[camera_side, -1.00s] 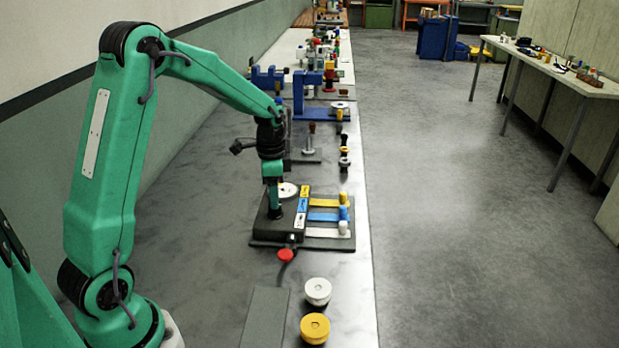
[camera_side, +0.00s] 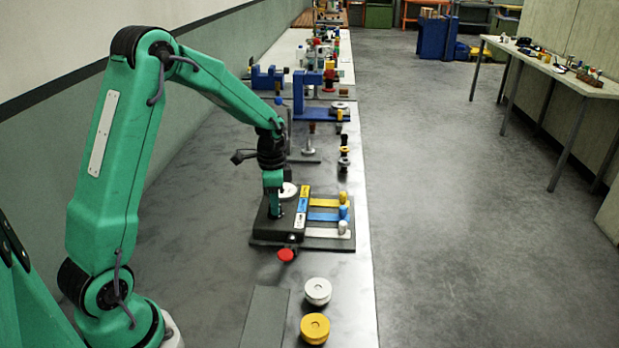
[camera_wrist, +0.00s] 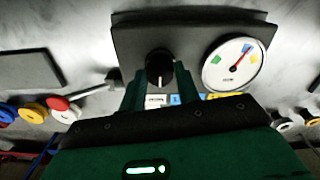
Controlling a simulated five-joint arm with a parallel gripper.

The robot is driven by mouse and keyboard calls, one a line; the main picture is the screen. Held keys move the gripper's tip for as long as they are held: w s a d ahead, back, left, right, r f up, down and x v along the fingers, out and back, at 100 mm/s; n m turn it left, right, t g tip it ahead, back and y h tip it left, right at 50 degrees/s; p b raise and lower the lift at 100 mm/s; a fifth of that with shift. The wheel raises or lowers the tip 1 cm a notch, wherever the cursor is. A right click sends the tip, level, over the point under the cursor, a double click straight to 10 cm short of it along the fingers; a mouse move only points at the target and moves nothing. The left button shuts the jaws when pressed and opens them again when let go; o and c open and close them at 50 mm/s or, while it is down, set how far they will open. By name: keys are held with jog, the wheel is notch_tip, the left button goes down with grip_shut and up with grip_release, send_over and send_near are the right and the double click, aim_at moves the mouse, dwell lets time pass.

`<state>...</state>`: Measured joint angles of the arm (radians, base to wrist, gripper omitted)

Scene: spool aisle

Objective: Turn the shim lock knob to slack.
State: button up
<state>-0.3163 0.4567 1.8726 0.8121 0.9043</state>
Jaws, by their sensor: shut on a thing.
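The black round knob (camera_wrist: 159,62) sits on a dark box and shows between my fingers in the wrist view, with a pale mark on its top. My gripper (camera_wrist: 160,80) is shut on it, one green finger on each side. In the side view my gripper (camera_side: 275,210) points down onto the box's left part and hides the knob. The white dial (camera_wrist: 233,63) beside the knob has green, blue and yellow patches, and its needle points up and right near the blue one. The box (camera_side: 283,230) carries yellow, blue and white labels, partly hidden in the wrist view.
Yellow, blue and white strips with pegs (camera_side: 328,217) extend right of the box. A red button (camera_side: 286,255) sits at its near side. White (camera_side: 318,291) and yellow (camera_side: 315,328) spools stand nearer. Blue fixtures (camera_side: 322,113) stand farther along the bench.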

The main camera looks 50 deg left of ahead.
jog(key=shift+n, duration=0.5)
jog(key=n, duration=0.8)
jog(key=shift+n, duration=0.4)
jog(key=n, duration=1)
jog(key=o, duration=1)
